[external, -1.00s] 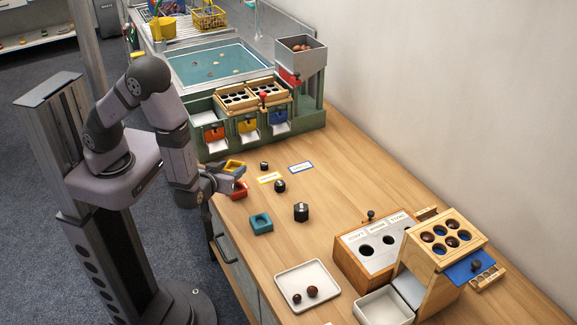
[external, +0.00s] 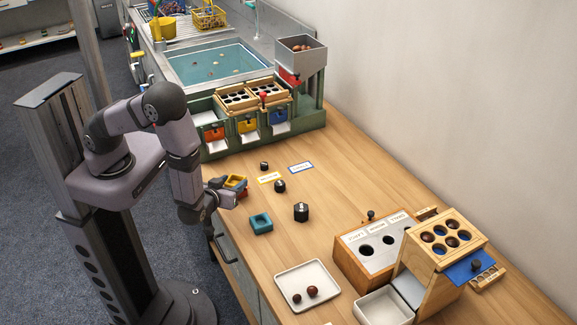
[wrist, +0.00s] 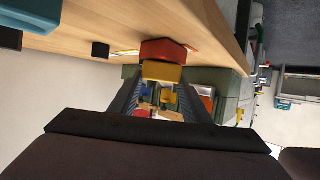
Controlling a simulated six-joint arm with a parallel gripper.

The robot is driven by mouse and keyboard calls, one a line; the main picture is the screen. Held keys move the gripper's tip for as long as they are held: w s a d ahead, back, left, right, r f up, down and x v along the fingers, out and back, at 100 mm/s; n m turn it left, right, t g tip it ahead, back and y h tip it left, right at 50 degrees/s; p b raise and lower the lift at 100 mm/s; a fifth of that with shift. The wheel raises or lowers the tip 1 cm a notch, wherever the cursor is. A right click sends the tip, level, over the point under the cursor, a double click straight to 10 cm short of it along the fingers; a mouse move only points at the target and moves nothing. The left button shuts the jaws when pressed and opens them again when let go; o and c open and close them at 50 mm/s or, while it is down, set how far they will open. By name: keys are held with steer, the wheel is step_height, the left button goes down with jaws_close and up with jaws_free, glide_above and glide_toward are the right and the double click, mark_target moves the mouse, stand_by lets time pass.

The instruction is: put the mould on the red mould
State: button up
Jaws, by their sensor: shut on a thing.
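My gripper (external: 229,186) is shut on the yellow mould (external: 237,181), a small square block, at the left edge of the table. The red mould (external: 243,192) is right below the yellow one, partly hidden by it and my gripper. In the wrist view, where the table is at the top, the yellow mould (wrist: 162,72) is between my fingers (wrist: 160,88) and meets the red mould (wrist: 165,50) on its table side. They look roughly lined up; I cannot tell whether the yellow one is fully seated. A teal mould (external: 261,223) stands apart on the table.
Black weights (external: 301,212) (external: 280,186) stand to the right of the moulds. Yellow (external: 270,178) and blue (external: 301,167) cards lie behind. A green dispenser (external: 218,147) stands at the back; a white tray (external: 296,268) and a wooden sorter (external: 345,262) stand in front.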

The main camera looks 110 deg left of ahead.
steer(key=shift+f, duration=0.1)
steer(key=o, duration=1.1)
steer(key=shift+c, duration=0.2)
steer(key=shift+d, duration=0.1)
